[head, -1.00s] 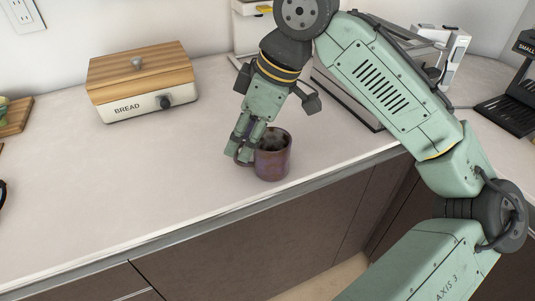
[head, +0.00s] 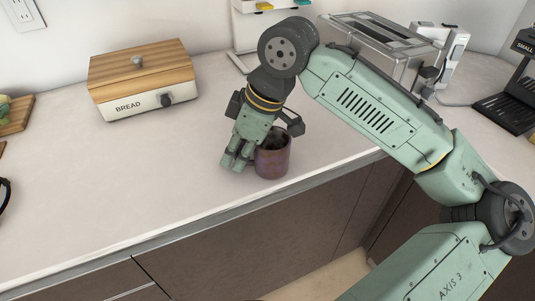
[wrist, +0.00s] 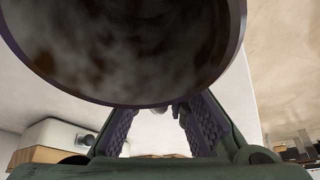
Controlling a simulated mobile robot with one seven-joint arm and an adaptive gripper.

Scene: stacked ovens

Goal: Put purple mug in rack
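The purple mug (head: 272,156) stands upright on the counter near its front edge, with a brownish, mottled look. My gripper (head: 236,162) points down at the mug's left side, its fingertips low near the counter. In the wrist view, the mug's dark rim and mottled inside (wrist: 130,45) fill the upper part. Below it, the two purple-padded fingers (wrist: 163,118) stand apart with a gap. The handle is hidden by the fingers and mug body, so whether it lies between them is unclear. No rack can be made out for certain.
A bread box (head: 145,85) with a wooden lid stands at the left. A clear-sided metal-framed unit (head: 385,40) stands behind my arm. A white stand with coloured pieces (head: 265,8) is at the back. The counter (head: 120,170) left of the mug is clear.

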